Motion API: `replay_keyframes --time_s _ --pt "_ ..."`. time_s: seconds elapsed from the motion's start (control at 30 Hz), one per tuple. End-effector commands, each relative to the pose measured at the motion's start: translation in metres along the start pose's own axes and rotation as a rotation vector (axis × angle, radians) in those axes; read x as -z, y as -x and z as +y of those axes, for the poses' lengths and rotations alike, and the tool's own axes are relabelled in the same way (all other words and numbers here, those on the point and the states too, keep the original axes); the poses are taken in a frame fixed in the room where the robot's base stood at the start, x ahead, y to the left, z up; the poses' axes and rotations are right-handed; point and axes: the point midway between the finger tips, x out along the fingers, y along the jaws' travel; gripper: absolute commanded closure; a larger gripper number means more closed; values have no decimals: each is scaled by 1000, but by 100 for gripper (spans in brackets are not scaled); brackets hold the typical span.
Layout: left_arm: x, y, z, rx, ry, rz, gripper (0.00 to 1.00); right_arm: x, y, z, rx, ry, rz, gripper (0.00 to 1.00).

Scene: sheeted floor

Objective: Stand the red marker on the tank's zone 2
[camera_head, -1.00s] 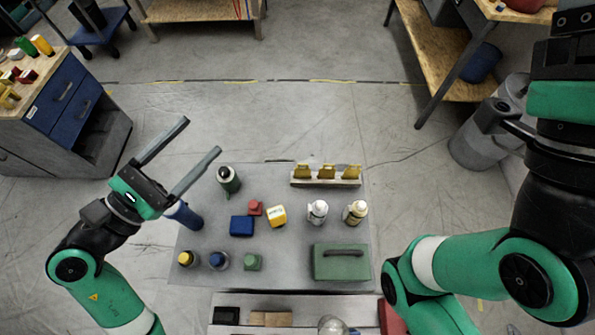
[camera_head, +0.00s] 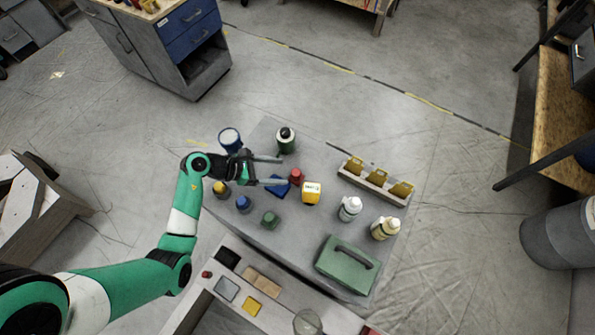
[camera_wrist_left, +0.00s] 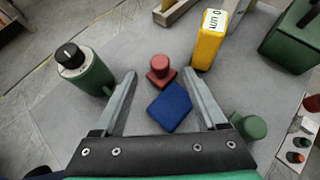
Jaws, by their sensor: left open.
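The red marker (camera_head: 296,176), a small round knob on a square foot, stands upright on the grey sheet. It also shows in the left wrist view (camera_wrist_left: 160,63), just beyond a blue block (camera_wrist_left: 170,107) and close to it or touching. My left gripper (camera_head: 284,171) is open and empty. Its fingers point at the marker, one on each side of the blue block in the wrist view, with the marker ahead between the fingertips. I cannot tell which thing is the tank, or where its zone 2 is. My right gripper is out of view.
A panel with coloured squares (camera_head: 226,289) is in front.

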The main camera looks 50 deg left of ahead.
Motion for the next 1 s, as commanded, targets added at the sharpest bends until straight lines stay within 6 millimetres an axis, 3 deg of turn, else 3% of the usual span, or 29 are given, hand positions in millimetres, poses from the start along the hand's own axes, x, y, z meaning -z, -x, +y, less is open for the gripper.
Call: replay_keyframes --time_s 0.2,0.47,0.77,1.0 --pt "4 -45 -1 4 -3 -1 26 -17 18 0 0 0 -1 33" --pt "2 -57 0 1 -1 -2 26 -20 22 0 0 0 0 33" --pt "6 -103 0 3 -3 -1 26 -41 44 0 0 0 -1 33" --pt "4 -105 0 1 0 -1 26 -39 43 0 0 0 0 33"
